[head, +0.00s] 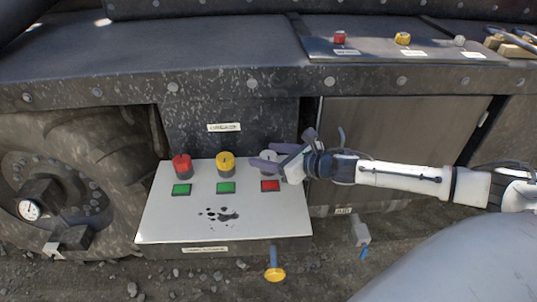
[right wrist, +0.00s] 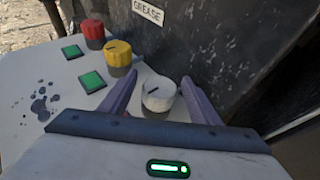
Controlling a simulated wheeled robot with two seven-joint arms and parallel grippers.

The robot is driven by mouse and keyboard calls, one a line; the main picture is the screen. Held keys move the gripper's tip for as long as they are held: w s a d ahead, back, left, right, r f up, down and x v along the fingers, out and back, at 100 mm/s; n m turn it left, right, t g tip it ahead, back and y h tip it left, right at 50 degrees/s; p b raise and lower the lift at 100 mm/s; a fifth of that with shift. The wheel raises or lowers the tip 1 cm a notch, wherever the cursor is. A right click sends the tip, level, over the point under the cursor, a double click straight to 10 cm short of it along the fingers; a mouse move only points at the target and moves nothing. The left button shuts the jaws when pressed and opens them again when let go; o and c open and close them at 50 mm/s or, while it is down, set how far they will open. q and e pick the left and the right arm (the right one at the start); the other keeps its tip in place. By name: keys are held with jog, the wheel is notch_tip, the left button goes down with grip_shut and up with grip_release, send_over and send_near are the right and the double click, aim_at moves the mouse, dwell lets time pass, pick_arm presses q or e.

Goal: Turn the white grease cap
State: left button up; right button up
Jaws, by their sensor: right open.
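The white grease cap (right wrist: 158,93) stands on the pale panel (head: 160,226), at the right end of a row with a red cap (head: 182,166) and a yellow cap (head: 226,163). In the head view the white cap (head: 268,157) is partly hidden by my right gripper (head: 268,156). In the right wrist view my right gripper (right wrist: 160,100) is open, with one purple finger on each side of the white cap. I cannot tell whether the fingers touch it. A dark slot line shows on the cap's top. My left gripper is not in view.
Green squares (head: 181,189) lie before the red and yellow caps, and a red square (head: 270,186) before the white one. A "GREASE" label (right wrist: 149,11) is on the dark wall behind. Small red, yellow and white knobs sit on the upper ledge (head: 360,48).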

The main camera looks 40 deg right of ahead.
jog(key=c, duration=1.1)
jog(key=shift+o, duration=0.2)
jog(key=shift+m+h, duration=0.3)
